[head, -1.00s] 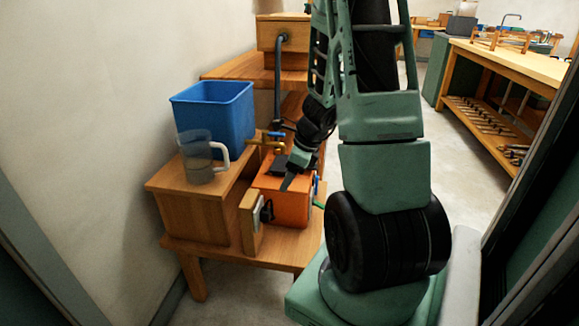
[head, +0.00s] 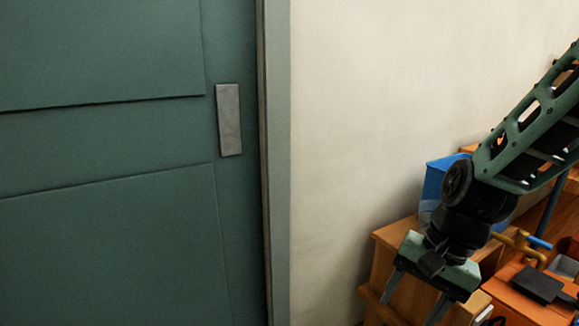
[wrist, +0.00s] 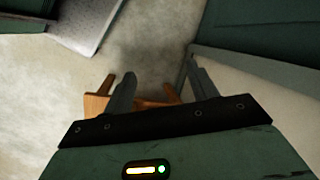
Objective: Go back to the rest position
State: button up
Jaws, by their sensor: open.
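My gripper (head: 412,300) hangs at the lower right of the head view with its two fingers spread apart and nothing between them. It points down in front of the wooden bench, and its fingertips run close to the bottom edge of the picture. In the wrist view my gripper (wrist: 158,85) shows two separate fingers over the floor, with part of a small wooden piece of furniture (wrist: 150,103) behind them.
A green door (head: 120,140) with a metal plate fills the left of the head view. Right of it is a bare pale wall (head: 370,110). The wooden bench (head: 390,250) carries a blue bin (head: 435,178), a brass tap (head: 520,245) and an orange box (head: 520,305).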

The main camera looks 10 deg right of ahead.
jog(key=s+a+r+n+h, duration=0.3)
jog(key=s+a+n, duration=0.8)
jog(key=n, duration=0.4)
notch_tip(320, 180, up, 19)
jog(key=s+d+p, duration=0.1)
jog(key=p, duration=1.8)
jog(key=shift+f+n, duration=0.2)
jog(key=shift+n, duration=0.1)
jog(key=shift+s, duration=0.1)
